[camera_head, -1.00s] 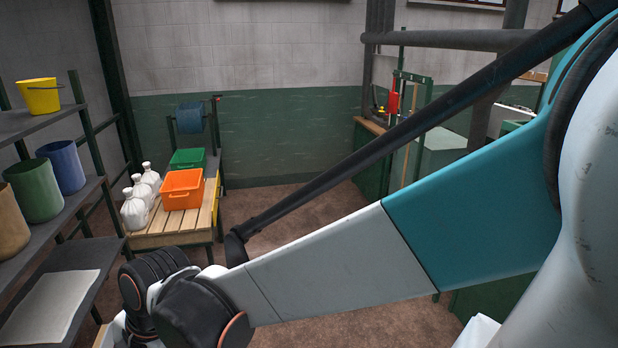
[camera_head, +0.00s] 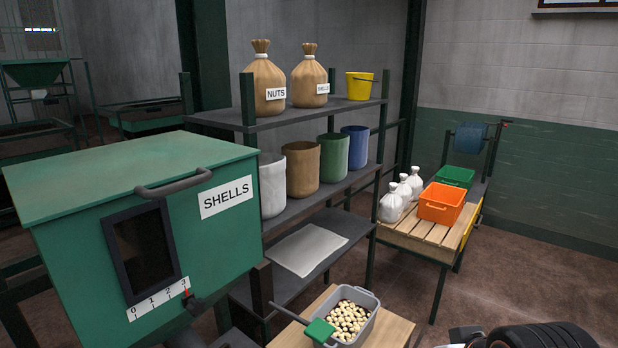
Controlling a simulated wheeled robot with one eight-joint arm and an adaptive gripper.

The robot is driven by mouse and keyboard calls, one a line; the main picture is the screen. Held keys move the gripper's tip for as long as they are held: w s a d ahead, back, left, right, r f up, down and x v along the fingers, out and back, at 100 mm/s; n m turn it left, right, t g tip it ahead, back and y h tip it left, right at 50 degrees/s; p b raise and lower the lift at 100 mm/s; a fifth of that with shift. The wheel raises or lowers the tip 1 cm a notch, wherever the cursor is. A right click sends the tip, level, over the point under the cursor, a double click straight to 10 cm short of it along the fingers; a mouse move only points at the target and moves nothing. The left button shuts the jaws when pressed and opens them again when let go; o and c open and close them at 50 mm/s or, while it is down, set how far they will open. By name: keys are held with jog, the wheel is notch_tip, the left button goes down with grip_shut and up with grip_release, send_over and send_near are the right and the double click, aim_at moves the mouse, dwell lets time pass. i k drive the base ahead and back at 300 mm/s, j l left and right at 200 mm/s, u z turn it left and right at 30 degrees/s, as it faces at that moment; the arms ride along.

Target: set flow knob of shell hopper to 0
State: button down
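The shell hopper (camera_head: 85,250) is a green box with a lid, a handle, a dark window and a "SHELLS" label, at the left. Below its window is a white scale strip (camera_head: 158,300) marked 0 to 3. The flow knob (camera_head: 193,304) is small and dark with a red pointer, at the strip's right end by the 3. My gripper is out of view. Only a dark joint of my arm shows at the bottom right, well apart from the hopper.
A grey bin of nuts (camera_head: 368,301) with a green scoop (camera_head: 320,331) stands on a wooden stand right of the hopper. Behind it is a shelf rack (camera_head: 330,222) with sacks and buckets. A slatted bench (camera_head: 425,235) holds an orange crate (camera_head: 441,203). Floor is clear at right.

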aim_at(195, 306)
jog(key=u, duration=1.45)
